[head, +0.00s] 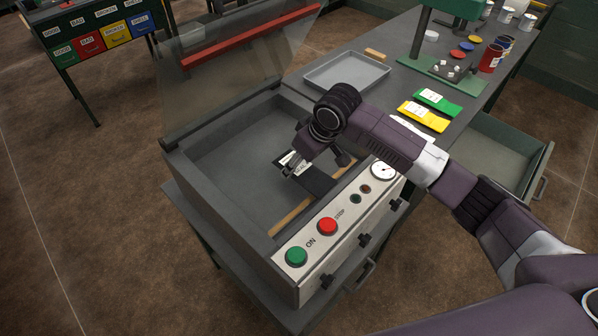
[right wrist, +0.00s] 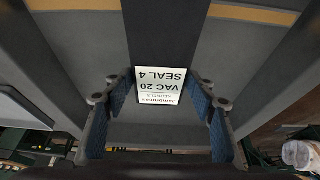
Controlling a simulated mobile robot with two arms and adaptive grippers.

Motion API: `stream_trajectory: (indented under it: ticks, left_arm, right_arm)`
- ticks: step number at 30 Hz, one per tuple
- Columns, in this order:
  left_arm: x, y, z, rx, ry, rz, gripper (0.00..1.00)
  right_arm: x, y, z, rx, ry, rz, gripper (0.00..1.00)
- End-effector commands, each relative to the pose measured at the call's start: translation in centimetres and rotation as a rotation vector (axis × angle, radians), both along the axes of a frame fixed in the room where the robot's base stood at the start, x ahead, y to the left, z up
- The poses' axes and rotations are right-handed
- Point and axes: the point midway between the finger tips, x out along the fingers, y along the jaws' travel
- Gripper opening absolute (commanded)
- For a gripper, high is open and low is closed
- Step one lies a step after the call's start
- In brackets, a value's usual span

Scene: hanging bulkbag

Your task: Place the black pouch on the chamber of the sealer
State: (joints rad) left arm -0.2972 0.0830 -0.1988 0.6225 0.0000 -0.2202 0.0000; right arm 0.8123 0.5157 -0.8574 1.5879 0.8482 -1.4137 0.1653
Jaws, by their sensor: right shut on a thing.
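The black pouch (head: 318,183) has a white label and is at the front of the sealer chamber (head: 222,160), near the wooden-coloured seal bar. In the right wrist view the pouch (right wrist: 168,38) runs away from the fingers, its label reading "VAC 20 SEAL 4". My right gripper (head: 305,165) is shut on the pouch at its labelled end; one finger (right wrist: 155,100) shows on each side of the label. I cannot tell whether the pouch touches the chamber floor. The sealer's clear lid (head: 235,70) with a red bar stands open. My left gripper is not in view.
The sealer's front panel (head: 340,228) has green and red buttons and a gauge. To the right, a bench holds an empty grey tray (head: 347,80), green (head: 437,101) and yellow (head: 423,116) pouches, and a stand. An open drawer (head: 500,150) juts out at right.

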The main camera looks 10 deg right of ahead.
Motion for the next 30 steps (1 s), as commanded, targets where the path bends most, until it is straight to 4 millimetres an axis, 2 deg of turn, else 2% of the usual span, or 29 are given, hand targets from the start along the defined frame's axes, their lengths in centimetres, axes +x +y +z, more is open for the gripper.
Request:
stream_trajectory:
  ticks: [9,21,22,26,30]
  left_arm:
    - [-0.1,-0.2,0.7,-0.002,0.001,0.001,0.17]
    - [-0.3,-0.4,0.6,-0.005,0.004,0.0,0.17]
    - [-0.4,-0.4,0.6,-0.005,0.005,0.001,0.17]
    - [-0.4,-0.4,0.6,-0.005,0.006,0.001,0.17]
    - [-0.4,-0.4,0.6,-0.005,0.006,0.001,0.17]
  right_arm:
    - [-0.1,0.0,-4.1,-0.001,0.001,0.0,0.25]
    - [-0.1,0.0,-4.6,0.0,0.001,0.0,0.25]
    - [-0.1,0.0,-4.6,0.0,0.001,0.0,0.54]
    - [-0.1,0.0,-4.6,0.0,0.001,0.0,0.68]
    - [-0.1,0.0,-4.6,-0.001,0.001,0.0,0.69]
